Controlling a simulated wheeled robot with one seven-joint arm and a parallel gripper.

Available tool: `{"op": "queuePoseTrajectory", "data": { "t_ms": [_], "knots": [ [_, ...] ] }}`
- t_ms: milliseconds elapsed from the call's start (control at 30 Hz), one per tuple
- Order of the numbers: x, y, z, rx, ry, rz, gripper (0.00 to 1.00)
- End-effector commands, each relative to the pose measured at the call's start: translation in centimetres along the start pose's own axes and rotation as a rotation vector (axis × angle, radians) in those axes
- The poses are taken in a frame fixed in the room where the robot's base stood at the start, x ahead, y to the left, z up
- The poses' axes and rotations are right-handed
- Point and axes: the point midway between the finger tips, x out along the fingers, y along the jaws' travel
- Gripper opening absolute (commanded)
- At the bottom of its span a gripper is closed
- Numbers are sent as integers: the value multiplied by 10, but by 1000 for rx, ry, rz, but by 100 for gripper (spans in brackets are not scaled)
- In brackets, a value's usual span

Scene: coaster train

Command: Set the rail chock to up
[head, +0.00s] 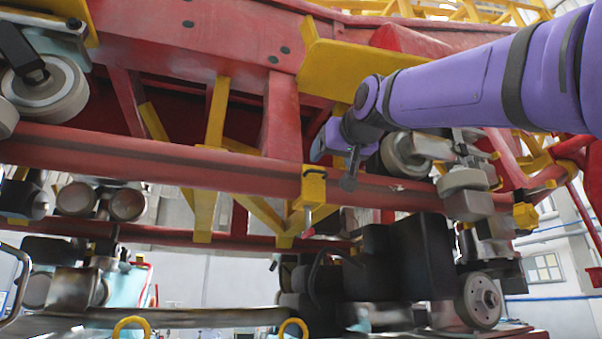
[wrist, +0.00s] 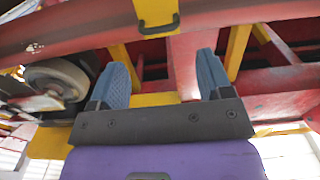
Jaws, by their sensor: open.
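The rail chock appears to be the yellow block (head: 313,188) clamped on the long red rail in the head view. My gripper (head: 338,152) is open and empty, above and to the right of the block in the head view. In the wrist view its two blue fingers (wrist: 163,65) stand apart, clear of the block. The red lever is not visible there.
The red rail (head: 180,160) crosses the view. A pale wheel (head: 403,154) sits close beside my gripper, and also shows in the wrist view (wrist: 58,80). Yellow struts (head: 217,112) and red beams crowd the space behind. A black box (head: 425,258) stands below.

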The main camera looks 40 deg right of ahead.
Motion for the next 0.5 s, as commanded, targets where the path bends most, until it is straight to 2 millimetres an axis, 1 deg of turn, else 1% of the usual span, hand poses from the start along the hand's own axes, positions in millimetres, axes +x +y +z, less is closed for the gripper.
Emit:
{"op": "queuePoseTrajectory", "data": {
  "t_ms": [167, 500],
  "knots": [
    [19, 0, 1, 0, -3, 0, 73],
    [78, 0, 1, 0, -3, 0, 73]
  ]
}}
